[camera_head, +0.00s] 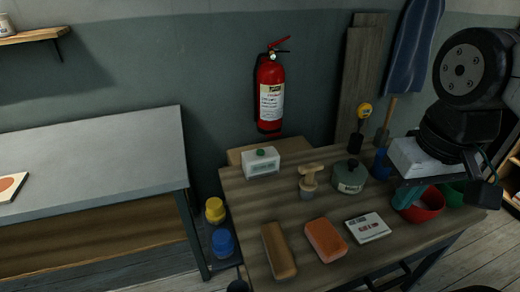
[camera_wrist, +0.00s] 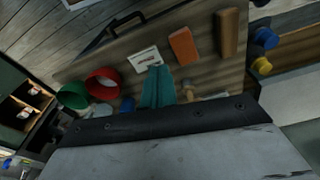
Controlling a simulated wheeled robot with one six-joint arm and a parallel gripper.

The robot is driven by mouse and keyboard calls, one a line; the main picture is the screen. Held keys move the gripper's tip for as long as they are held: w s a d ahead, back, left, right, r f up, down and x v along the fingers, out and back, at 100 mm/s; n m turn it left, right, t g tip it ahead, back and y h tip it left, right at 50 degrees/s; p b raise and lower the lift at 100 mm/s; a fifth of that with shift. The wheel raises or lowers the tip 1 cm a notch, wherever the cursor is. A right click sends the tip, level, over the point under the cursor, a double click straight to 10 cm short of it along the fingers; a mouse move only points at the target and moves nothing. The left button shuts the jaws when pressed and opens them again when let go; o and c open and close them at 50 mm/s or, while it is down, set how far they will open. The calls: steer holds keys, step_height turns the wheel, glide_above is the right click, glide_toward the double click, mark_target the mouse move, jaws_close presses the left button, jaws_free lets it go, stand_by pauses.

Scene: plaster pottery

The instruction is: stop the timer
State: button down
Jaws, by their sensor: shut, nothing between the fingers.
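A white box with a green button on top, which looks like the timer (camera_head: 262,163), stands at the back left of the wooden worktable. I cannot make it out in the wrist view. A round grey-green lidded pot (camera_head: 349,177) with a label and a dark knob stands right of it, with a wooden-handled tool (camera_head: 309,182) between them. My gripper (camera_head: 405,197) is above the table's right side, well right of the timer and near the red bowl. Its teal fingers (camera_wrist: 157,85) are together and empty in the wrist view.
An orange block (camera_head: 326,240), a brown block (camera_head: 279,250) and a white card (camera_head: 368,228) lie along the table's front. A red bowl (camera_head: 428,208) sits at the right. A fire extinguisher (camera_head: 270,95) hangs behind. The tabletop left of the wooden tool is mostly clear.

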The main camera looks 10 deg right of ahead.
steer(key=w+a+m+t, duration=0.2)
steer(key=w+a, duration=0.1)
steer(key=w, duration=0.9)
steer(key=w+a+m+t, duration=0.2)
steer(key=w+a+t, duration=0.1)
steer(key=w, duration=0.8)
steer(key=w+a+f+m+t+y, duration=0.1)
steer(key=w+a+f, duration=0.3)
steer(key=w+a, duration=0.7)
steer(key=shift+w+a+f+m+t+y, duration=0.2)
steer(key=shift+w+m+t+y, duration=0.2)
steer(key=shift+w+t+y, duration=0.35)
